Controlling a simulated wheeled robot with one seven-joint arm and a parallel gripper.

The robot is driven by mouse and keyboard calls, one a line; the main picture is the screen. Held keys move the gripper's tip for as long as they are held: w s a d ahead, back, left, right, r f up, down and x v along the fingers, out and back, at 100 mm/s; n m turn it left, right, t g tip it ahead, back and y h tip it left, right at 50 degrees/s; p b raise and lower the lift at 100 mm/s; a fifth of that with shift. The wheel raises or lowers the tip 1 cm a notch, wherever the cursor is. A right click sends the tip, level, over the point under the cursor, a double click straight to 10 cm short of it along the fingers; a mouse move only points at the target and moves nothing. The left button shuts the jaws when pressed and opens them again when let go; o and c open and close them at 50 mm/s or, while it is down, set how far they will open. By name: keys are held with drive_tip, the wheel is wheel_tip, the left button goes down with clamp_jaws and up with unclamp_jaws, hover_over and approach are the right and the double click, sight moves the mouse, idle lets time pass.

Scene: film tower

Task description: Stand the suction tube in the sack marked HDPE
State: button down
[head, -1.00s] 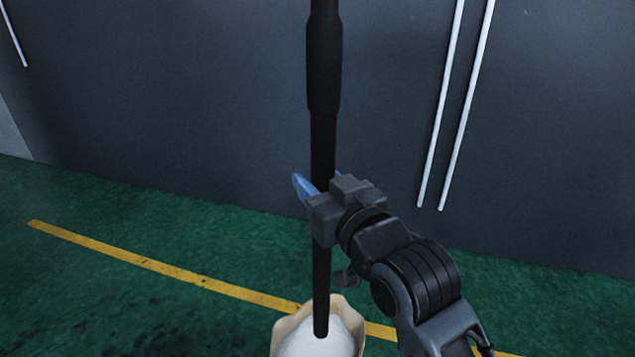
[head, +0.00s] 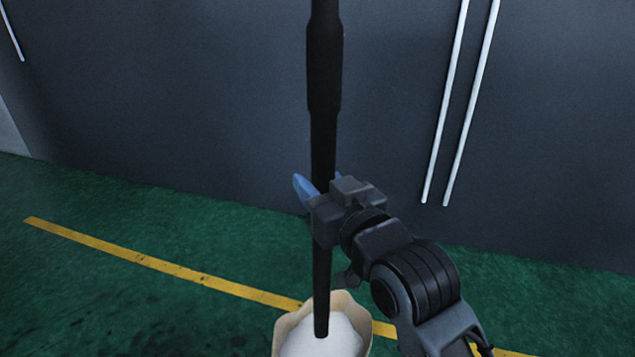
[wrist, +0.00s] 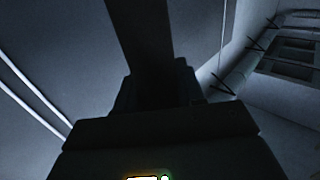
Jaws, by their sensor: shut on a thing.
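The suction tube (head: 323,150) is long and black and stands about upright in the head view, its top cut off by the frame. My gripper (head: 318,192), with blue fingertips, is shut on its middle part. The tube's lower end shows over the white contents of an open tan sack (head: 364,308) at the bottom edge. I cannot tell whether the tip touches the contents or hangs above them. No marking on the sack is in view. In the wrist view the dark tube (wrist: 140,45) rises from my gripper, whose fingers are in deep shadow.
A dark grey wall (head: 200,100) stands behind, with two thin white pipes (head: 450,110) on it to the right. A yellow line (head: 165,267) crosses the green floor (head: 110,215) and passes behind the sack. The floor left of the sack is clear.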

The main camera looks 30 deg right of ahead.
drive_tip(key=shift+f+b, duration=12.4)
drive_tip(key=shift+f, duration=6.3)
drive_tip(key=c, duration=1)
unclamp_jaws()
drive_tip(key=o, duration=0.4)
drive_tip(key=shift+f, duration=0.1)
wheel_tip(320, 180, up, 30)
drive_tip(key=p, duration=2)
